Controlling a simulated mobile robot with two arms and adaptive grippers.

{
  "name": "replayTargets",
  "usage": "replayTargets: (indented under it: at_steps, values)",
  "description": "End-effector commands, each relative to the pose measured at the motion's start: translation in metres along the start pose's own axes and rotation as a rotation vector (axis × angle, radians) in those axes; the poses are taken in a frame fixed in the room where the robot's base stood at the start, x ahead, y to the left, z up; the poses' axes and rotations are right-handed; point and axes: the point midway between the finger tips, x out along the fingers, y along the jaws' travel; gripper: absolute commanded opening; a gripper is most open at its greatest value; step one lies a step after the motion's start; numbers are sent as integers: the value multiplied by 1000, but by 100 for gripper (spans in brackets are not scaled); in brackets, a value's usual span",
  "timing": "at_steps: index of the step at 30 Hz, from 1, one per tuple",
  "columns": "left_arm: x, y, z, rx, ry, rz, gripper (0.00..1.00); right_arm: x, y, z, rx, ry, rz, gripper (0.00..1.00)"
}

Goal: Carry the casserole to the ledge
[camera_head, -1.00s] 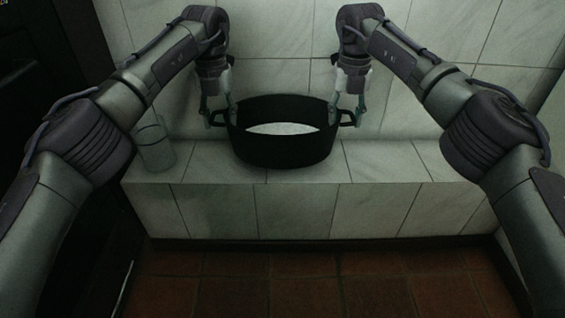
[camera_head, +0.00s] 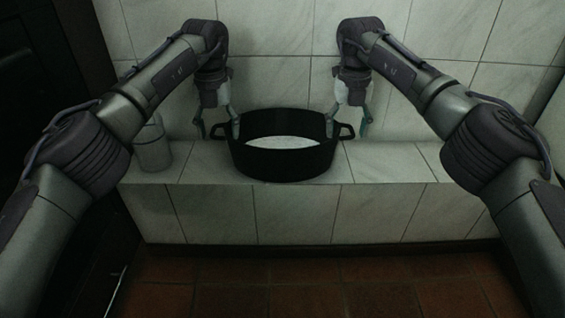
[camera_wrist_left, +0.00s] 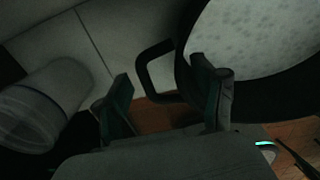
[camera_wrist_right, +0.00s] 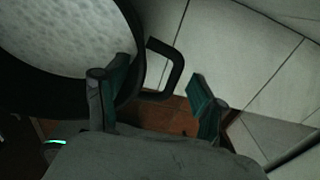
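The casserole (camera_head: 283,160) is a black pot with a pale speckled inside and a loop handle on each side. It stands upright on the tiled ledge (camera_head: 385,166) against the wall. My left gripper (camera_head: 217,128) is open, its fingers apart on either side of the left handle (camera_head: 219,131). In the left wrist view that handle (camera_wrist_left: 150,72) shows in the gap between the fingers. My right gripper (camera_head: 348,126) is open around the right handle (camera_head: 346,131). The right wrist view shows this handle (camera_wrist_right: 176,72) between its spread fingers. Neither gripper grasps the pot.
A clear glass jar (camera_head: 152,148) stands on the ledge left of the casserole, close to my left arm; it also shows in the left wrist view (camera_wrist_left: 45,105). The tiled wall (camera_head: 275,60) is close behind. The ledge is clear to the right.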

Motion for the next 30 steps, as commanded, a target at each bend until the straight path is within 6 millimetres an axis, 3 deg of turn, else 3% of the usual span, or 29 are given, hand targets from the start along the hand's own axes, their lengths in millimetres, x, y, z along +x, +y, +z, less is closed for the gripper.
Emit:
replayTargets:
  at_steps: [10, 21, 26, 30]
  values:
    - [-5, -3, 0, 4, -1, -5, 73, 0, 3, 0, -3, 0, 5, 73]
    - [-61, -3, 0, 1, -1, -3, 73, 0, 4, 0, -4, -1, 6, 73]
    - [-73, -2, 0, 2, 0, -3, 73, -2, 4, 0, -4, -1, 6, 73]
    - [-75, -2, 0, 2, 1, -3, 73, -17, 4, 0, -3, -4, 7, 73]
